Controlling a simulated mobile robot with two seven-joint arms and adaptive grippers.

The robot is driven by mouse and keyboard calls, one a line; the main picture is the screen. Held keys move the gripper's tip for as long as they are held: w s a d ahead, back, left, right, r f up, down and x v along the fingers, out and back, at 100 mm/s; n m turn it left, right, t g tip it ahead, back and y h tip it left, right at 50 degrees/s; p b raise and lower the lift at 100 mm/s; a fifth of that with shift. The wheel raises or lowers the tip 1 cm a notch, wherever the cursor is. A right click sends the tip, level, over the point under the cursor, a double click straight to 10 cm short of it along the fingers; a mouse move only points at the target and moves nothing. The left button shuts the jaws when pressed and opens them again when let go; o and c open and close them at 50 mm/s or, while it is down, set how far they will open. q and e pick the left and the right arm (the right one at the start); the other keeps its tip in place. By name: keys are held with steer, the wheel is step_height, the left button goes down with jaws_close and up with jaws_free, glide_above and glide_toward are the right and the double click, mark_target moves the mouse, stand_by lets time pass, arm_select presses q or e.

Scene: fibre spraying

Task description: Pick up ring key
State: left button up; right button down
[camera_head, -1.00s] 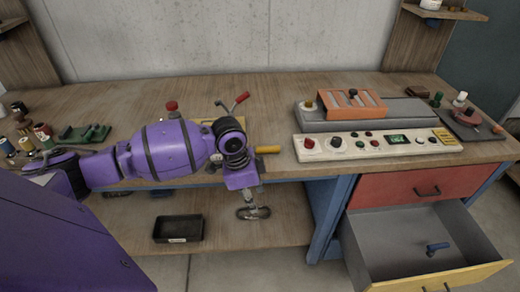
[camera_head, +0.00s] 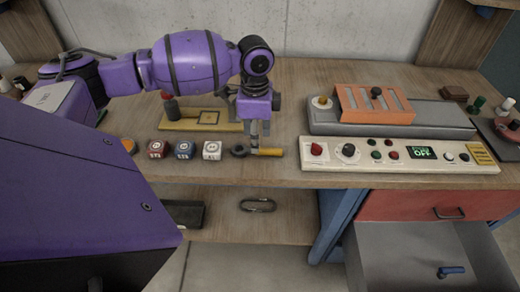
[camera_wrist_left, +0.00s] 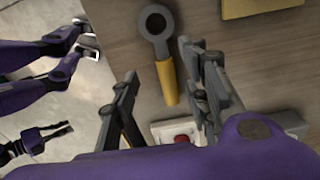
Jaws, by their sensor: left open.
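The ring key (camera_head: 270,152), with a dark grey ring end and a yellow handle, lies flat on the workbench near its front edge. My left gripper (camera_head: 254,130) is above it, pointing down. In the left wrist view the ring key (camera_wrist_left: 166,82) shows with its ring toward the top of the picture and its handle running down between the open fingers of my left gripper (camera_wrist_left: 158,65). The fingers hold nothing. Whether they touch the key cannot be told.
A yellow plate (camera_head: 215,116) lies behind. A control panel (camera_head: 400,153) is to the right. Below are an open drawer (camera_head: 400,262) and a shelf with a metal loop (camera_head: 258,205).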

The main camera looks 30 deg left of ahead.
mark_target(264, 151)
arm_select(q)
steer(key=f, duration=0.4)
steer(key=shift+w, duration=0.25)
steer(key=shift+f, duration=0.3)
steer(key=c, duration=1)
jaws_close()
arm_select(e)
steer(key=shift+w+d+r, duration=0.15)
steer(key=shift+w+r, duration=0.2)
steer(key=shift+w, duration=0.2)
